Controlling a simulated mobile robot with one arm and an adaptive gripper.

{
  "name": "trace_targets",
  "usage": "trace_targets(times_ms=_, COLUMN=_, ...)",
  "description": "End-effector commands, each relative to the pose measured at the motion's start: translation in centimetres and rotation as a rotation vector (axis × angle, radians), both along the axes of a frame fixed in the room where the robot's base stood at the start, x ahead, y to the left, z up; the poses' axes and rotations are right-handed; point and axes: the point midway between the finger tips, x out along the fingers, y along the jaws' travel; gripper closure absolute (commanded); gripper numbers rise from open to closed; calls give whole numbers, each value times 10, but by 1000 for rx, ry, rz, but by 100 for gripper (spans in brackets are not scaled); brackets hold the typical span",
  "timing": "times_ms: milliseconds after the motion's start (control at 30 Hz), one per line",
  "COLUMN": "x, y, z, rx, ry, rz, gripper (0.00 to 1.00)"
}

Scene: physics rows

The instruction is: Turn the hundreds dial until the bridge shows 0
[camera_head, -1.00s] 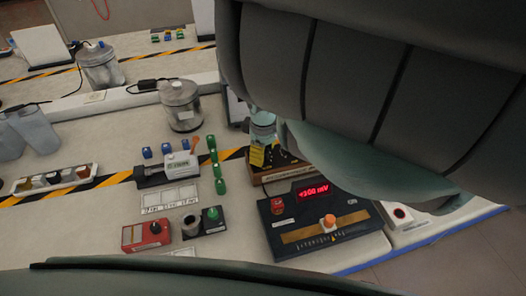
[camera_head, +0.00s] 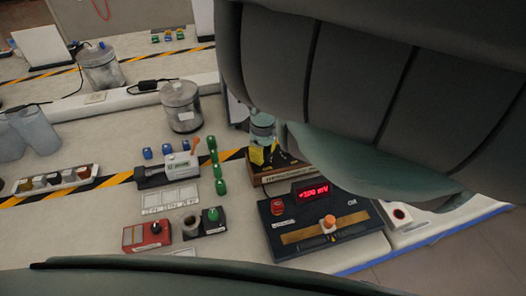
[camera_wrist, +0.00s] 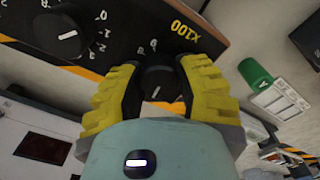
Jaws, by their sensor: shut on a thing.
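The hundreds dial (camera_wrist: 160,86) is a black knob with a white pointer line, beside a yellow X100 mark in the wrist view. My gripper (camera_wrist: 159,75) has its yellow ribbed fingers shut on this dial, one on each side. In the head view my gripper (camera_head: 265,156) shows as yellow fingers at the wooden-sided dial box (camera_head: 272,179), partly hidden by my arm. The bridge's red display (camera_head: 312,191) is lit and seems to read about +3.00 mV; the digits are small.
Another dial (camera_wrist: 70,36) with a white pointer sits on the same panel. The console (camera_head: 345,230) with an orange knob (camera_head: 329,220) stands in front of the box. Green cylinders (camera_head: 216,166) stand to the left. My arm covers the upper right.

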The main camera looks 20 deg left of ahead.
Motion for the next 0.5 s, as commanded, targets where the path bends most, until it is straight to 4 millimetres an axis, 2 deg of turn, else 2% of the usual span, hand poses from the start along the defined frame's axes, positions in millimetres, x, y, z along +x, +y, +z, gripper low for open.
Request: trace_targets(times_ms=500, x=1, y=0, z=0, rx=1, ry=-3, rz=-315, gripper=100)
